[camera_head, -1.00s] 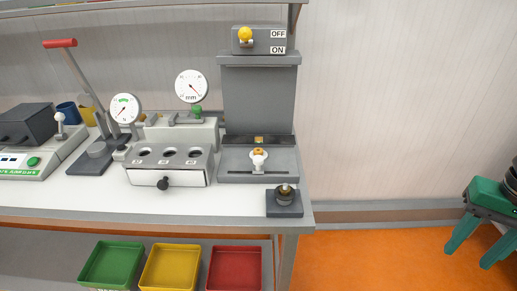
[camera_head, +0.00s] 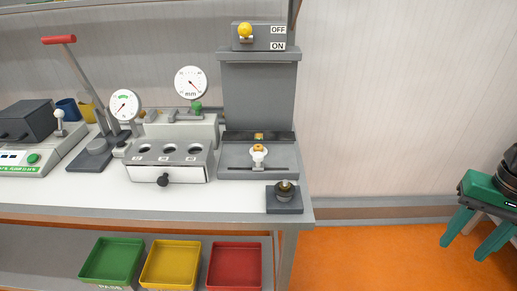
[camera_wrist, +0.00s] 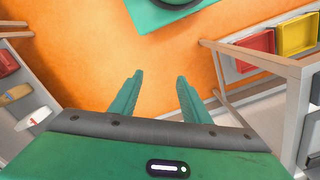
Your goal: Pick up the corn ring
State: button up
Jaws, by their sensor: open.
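No piece is clearly marked as the corn ring. A small dark and brass-coloured ring-like part (camera_head: 284,188) sits upright on a dark square block (camera_head: 285,206) at the table's front right corner. A small orange-yellow piece (camera_head: 258,147) sits at the white holder in the grey press-like station behind it. I cannot tell which is the corn ring. My green gripper (camera_head: 464,248) is at the far right, over the orange floor, well apart from the table and both pieces. In the wrist view my gripper (camera_wrist: 160,77) is open, with nothing between its fingers.
The white table (camera_head: 190,208) holds a three-hole grey fixture (camera_head: 167,161), two dial gauges and a red-handled lever (camera_head: 60,41). Green, yellow and red trays (camera_head: 234,268) lie on the shelf below. The floor between the table and my gripper is clear.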

aim_at(257, 147)
jog(key=u, duration=0.05)
jog(key=k, duration=0.5)
jog(key=u, duration=1.8)
jog(key=i, duration=1)
jog(key=z, duration=1.9)
